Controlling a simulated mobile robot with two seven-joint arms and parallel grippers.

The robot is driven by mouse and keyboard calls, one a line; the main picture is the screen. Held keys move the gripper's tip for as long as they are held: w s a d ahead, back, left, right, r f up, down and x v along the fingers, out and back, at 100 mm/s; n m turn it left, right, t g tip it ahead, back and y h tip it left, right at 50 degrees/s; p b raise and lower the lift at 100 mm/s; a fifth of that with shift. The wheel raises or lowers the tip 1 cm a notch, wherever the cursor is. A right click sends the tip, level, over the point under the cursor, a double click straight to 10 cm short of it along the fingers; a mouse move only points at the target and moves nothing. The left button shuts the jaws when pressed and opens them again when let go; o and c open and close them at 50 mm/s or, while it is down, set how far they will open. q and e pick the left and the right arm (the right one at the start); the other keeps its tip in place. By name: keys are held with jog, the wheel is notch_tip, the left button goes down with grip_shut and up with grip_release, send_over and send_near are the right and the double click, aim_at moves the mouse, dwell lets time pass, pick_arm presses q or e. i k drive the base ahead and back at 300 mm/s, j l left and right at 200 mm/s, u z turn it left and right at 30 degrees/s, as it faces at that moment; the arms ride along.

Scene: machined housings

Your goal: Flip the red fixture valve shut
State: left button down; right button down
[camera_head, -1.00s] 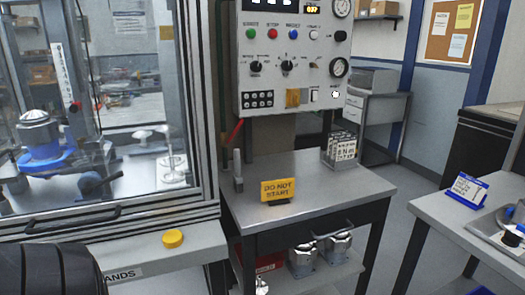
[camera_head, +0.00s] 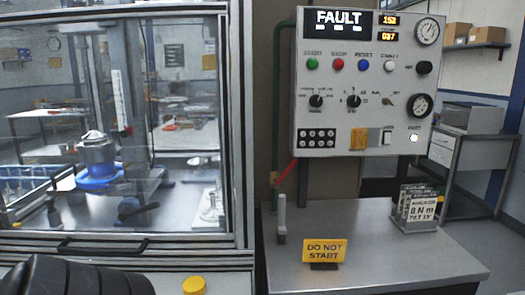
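The red valve handle (camera_head: 286,172) shows in the head view, left of the control panel, on a green pipe (camera_head: 277,110) that runs down behind the table. The handle slants up and to the right, away from the pipe. A grey upright post (camera_head: 282,219) stands on the table just below it. Neither of my grippers is in view, and nothing touches the handle.
The glass-fronted cabinet (camera_head: 243,130) stands close to the left of the handle. The control panel (camera_head: 344,75) reads FAULT. The table (camera_head: 390,260) bears a yellow DO NOT START sign (camera_head: 325,250) and a card holder (camera_head: 417,208). A yellow button (camera_head: 194,285) is at the bottom.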

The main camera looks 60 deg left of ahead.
aim_at(276, 184)
jog(key=u, duration=1.5)
